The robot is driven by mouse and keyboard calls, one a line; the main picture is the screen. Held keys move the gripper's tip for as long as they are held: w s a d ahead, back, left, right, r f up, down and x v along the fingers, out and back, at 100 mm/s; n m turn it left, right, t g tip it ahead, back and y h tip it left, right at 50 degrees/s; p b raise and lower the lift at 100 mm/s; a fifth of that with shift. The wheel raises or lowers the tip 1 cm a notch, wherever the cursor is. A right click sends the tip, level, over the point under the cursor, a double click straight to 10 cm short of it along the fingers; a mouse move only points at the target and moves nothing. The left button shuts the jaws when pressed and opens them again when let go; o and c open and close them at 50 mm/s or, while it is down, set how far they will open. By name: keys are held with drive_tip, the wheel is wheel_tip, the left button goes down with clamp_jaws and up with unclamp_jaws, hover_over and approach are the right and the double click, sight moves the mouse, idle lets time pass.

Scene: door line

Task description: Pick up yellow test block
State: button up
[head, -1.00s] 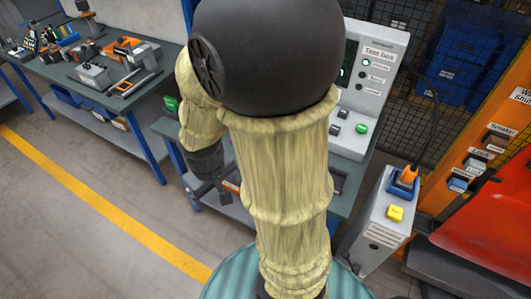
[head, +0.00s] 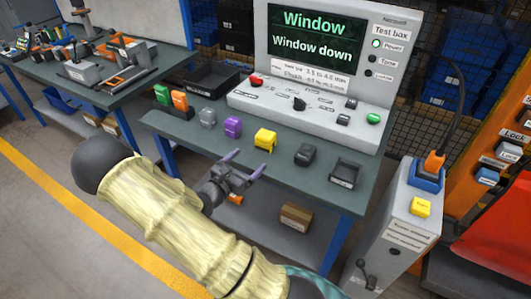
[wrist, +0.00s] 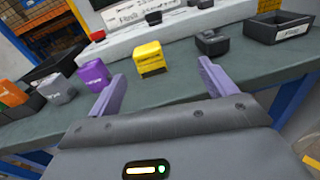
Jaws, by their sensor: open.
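The yellow test block (head: 265,139) stands on the grey-green bench top, between a purple block and a dark grey block. It also shows in the wrist view (wrist: 149,59), ahead of my gripper and between the lines of its two fingers. My gripper (head: 243,163) is open and empty, at the bench's front edge, a little short of the yellow block and not touching it. Its two purple fingers show apart in the wrist view (wrist: 160,80).
Purple (head: 232,127), grey (head: 208,117), orange (head: 180,101) and green (head: 162,94) blocks stand left of the yellow one. A dark block (head: 305,154) and black tray (head: 345,173) stand right. The test box (head: 390,60) stands behind, its screen reading "Window down".

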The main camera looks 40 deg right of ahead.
drive_tip(key=shift+w+a+f+n+t, duration=0.1)
drive_tip(key=shift+w+f+n+t, duration=0.15)
drive_tip(key=shift+w+n+t, duration=0.25)
drive_tip(key=shift+w+a+f+n+t, duration=0.1)
drive_tip(key=shift+w+f+n+t, duration=0.15)
drive_tip(key=shift+w+n+t, duration=0.2)
drive_tip(key=p, duration=0.1)
approach(268, 131)
drive_tip(key=x, duration=0.5)
drive_tip(key=shift+w, duration=0.15)
drive_tip(key=shift+w+d, duration=0.15)
drive_tip(key=shift+d, duration=0.25)
drive_tip(key=p+x, duration=0.1)
drive_tip(key=x, duration=0.3)
drive_tip(key=shift+d+f, duration=0.1)
drive_tip(key=shift+d, duration=0.1)
